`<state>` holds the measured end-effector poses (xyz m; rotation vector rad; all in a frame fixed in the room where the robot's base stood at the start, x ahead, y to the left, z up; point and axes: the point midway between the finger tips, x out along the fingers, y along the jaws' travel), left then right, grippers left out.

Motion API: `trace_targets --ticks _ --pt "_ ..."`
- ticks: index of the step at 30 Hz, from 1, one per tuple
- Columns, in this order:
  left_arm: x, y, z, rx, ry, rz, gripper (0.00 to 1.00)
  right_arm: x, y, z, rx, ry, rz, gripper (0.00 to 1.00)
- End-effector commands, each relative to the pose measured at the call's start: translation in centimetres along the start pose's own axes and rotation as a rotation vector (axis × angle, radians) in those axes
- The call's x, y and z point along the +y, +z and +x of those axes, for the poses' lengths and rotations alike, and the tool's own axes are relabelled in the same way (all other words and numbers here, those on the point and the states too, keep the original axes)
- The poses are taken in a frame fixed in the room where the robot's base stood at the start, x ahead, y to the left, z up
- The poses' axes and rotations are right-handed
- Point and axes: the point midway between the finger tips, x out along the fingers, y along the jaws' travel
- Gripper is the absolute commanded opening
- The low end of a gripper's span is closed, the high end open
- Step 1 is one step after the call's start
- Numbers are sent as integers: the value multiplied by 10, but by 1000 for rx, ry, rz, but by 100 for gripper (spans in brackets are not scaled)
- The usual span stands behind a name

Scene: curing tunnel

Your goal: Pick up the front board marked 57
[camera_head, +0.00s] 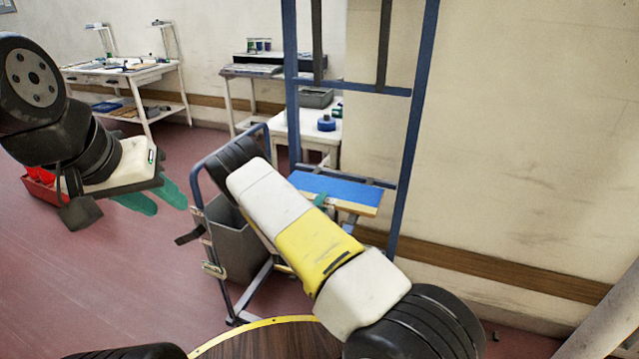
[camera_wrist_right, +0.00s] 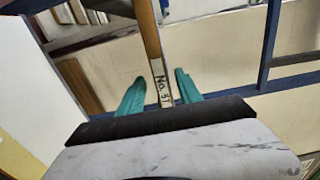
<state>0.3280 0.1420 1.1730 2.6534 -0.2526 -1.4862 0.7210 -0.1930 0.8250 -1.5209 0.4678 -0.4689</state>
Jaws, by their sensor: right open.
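The board (camera_wrist_right: 160,82) shows in the right wrist view as a narrow wooden edge lettered "No. 5" and a last digit that is hard to read, likely 7. In the head view a blue-topped board (camera_head: 340,190) with a pale wooden edge lies on the rack, partly hidden by my right arm. My right gripper (camera_wrist_right: 161,90) is open, its green fingers on either side of the lettered edge with gaps visible. In the head view only a bit of green finger (camera_head: 320,199) shows beside the board. My left gripper (camera_head: 157,199) is open and empty, over the floor at left.
The blue rack frame (camera_head: 410,140) rises beside the board. A grey bin (camera_head: 240,240) in a blue cart stands left of my right arm. A round dark-wood table (camera_head: 270,340) is at the bottom. Worktables (camera_head: 130,75) stand at the back. Red floor is open at left.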

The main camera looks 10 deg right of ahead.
Motion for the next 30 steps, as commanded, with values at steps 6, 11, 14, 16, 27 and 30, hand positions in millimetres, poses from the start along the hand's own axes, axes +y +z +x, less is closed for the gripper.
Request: trace_targets --ticks 6,11,14,16,27,30 --pt "0 0 0 0 0 0 36 -2 -3 28 3 0 2 42" --pt "0 0 0 0 0 0 36 -3 -4 52 3 0 3 42" --pt "0 0 0 0 0 0 36 -3 -3 60 1 1 3 42" --pt "0 0 0 0 0 0 36 -3 -3 62 0 1 2 42" --pt "0 0 0 0 0 0 36 -3 -3 61 0 1 1 6" --pt "0 0 0 0 0 0 36 -3 -3 61 0 1 1 0"
